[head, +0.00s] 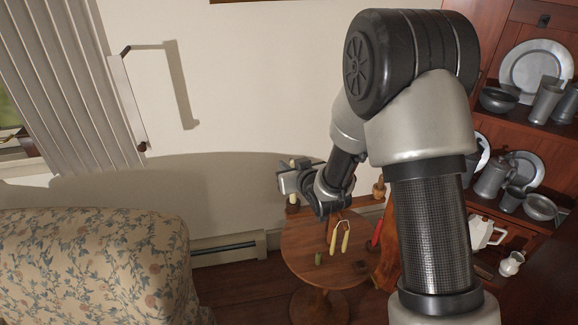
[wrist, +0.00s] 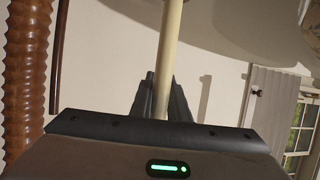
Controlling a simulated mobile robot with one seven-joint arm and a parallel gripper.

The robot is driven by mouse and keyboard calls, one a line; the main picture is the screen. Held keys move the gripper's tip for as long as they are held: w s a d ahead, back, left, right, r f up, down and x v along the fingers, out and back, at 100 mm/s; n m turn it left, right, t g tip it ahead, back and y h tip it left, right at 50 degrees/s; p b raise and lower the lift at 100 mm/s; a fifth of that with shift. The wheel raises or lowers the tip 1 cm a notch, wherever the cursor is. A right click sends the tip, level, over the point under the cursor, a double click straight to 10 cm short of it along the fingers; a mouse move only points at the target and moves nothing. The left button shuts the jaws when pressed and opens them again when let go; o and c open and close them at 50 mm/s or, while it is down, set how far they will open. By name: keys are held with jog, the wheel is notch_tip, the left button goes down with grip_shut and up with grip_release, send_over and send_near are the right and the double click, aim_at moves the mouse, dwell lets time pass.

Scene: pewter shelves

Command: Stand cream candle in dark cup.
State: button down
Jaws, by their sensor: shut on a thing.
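The cream candle (wrist: 169,50) is upright between the two fingers of my gripper (wrist: 164,100) in the wrist view, and my gripper is shut on it. In the head view my gripper (head: 290,181) is above the far left edge of the round table, with the candle's top (head: 293,162) sticking out above it and a pale piece of candle below it. A small dark thing (head: 292,208), perhaps the dark cup, shows just under that pale piece. I cannot tell whether the candle's lower end is inside it, touching it or above it.
The round wooden table (head: 300,255) bears a short green candle (head: 318,258), two pale yellow candles (head: 345,241) joined by a wick, and a red candle (head: 377,232). A wooden piece (head: 379,188) stands behind. A flowered armchair (head: 95,265) is at left; shelves of pewter (head: 540,70) at right.

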jog(key=shift+f+b, duration=1.05)
jog(key=shift+b, duration=0.15)
dwell(0.5)
dwell(0.4)
jog(key=c, duration=1.6)
grip_release()
jog(key=p+v, duration=1.7)
jog(key=p, duration=0.1)
jog(key=shift+s+d+p, duration=0.1)
jog(key=shift+s+p, duration=0.15)
jog(key=shift+p, duration=0.1)
